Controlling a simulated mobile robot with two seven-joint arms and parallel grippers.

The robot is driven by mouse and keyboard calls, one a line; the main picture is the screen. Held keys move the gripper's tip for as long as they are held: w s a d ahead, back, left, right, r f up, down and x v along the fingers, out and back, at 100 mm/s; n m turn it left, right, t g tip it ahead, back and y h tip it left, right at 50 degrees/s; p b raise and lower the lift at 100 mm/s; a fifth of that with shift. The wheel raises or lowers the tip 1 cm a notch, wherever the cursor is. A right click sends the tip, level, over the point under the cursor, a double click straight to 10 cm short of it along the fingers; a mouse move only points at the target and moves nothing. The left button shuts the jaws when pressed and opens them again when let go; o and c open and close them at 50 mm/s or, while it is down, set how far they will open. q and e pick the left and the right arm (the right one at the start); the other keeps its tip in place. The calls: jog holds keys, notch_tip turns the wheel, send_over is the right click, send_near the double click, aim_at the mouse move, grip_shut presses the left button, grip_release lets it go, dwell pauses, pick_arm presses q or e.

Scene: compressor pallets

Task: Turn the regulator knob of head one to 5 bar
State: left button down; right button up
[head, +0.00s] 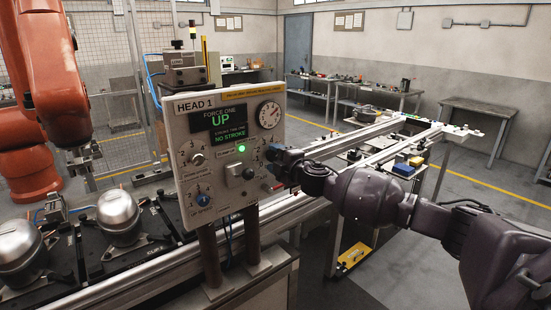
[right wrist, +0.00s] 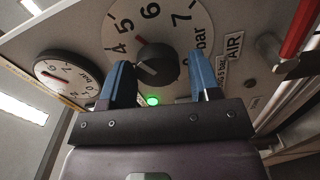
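The HEAD 1 panel (head: 222,150) stands in the middle of the head view. The black regulator knob (right wrist: 157,62) sits on a white dial (right wrist: 180,22) marked in bar in the right wrist view. Its small reddish mark points up-left, about toward the 5. My right gripper (right wrist: 158,62) is open, its two blue fingertips on either side of the knob with visible gaps. In the head view the right gripper (head: 273,162) is at the panel's right edge and hides most of the dial. A round gauge (right wrist: 68,78) is beside the dial. My left gripper is out of view.
The panel has a lit green lamp (head: 241,149), a blue knob (head: 205,215) and a display (head: 220,121) reading UP and NO STROKE. A red handle (right wrist: 298,28) is right of the dial. Metal domes (head: 118,212) stand at left, near an orange robot arm (head: 45,75).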

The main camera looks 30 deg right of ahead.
jog(key=shift+o, duration=0.9)
jog(key=shift+s, duration=0.15)
jog(key=s+b, duration=0.1)
jog(key=s, duration=0.9)
jog(key=shift+s+d, duration=0.25)
jog(key=shift+d, duration=0.2)
